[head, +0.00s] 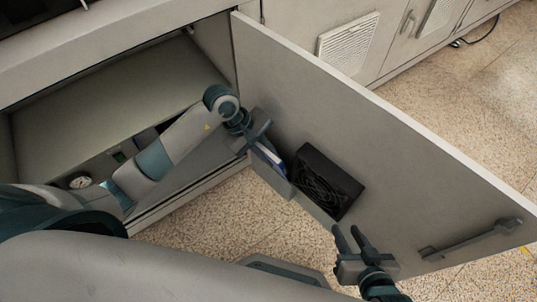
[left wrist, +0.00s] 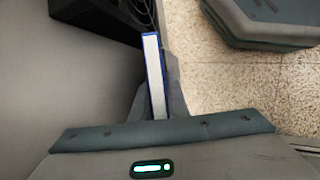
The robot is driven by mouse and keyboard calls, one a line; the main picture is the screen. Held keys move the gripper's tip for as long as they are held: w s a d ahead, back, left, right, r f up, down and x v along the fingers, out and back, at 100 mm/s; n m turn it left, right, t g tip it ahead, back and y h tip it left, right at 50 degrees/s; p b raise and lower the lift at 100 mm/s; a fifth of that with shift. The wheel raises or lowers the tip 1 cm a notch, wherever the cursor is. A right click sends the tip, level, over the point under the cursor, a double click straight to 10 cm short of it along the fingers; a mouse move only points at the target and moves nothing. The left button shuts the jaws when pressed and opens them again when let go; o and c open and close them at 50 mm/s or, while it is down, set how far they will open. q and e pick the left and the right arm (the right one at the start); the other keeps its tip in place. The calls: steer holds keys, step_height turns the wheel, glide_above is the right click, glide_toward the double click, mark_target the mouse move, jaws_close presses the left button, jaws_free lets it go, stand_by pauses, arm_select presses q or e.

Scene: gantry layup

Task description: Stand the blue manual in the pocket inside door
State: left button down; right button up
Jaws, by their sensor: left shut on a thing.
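The blue manual (head: 270,157), with white page edges, is against the inside of the open door (head: 400,160). My left gripper (head: 257,142) is shut on it. In the left wrist view the manual (left wrist: 153,70) stands on edge between the fingers, beside the door panel. A grey pocket (head: 272,179) on the door is just below the manual in the head view. The manual's lower end is at or in the pocket; I cannot tell how deep, or whether it touches the bottom. My right gripper (head: 350,236) is open and empty in front of the door's lower part.
The door handle (head: 470,239) is toward the door's free edge. The open cabinet (head: 110,110) with a gauge (head: 80,181) is at left. Speckled floor (head: 225,215) lies below.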

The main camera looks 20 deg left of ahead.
arm_select(q)
steer(key=shift+w+f, duration=0.1)
steer(key=shift+f, duration=0.1)
arm_select(e)
steer(key=shift+w+a+r, duration=0.15)
steer(key=shift+w+r, duration=0.05)
steer(key=shift+r, duration=0.05)
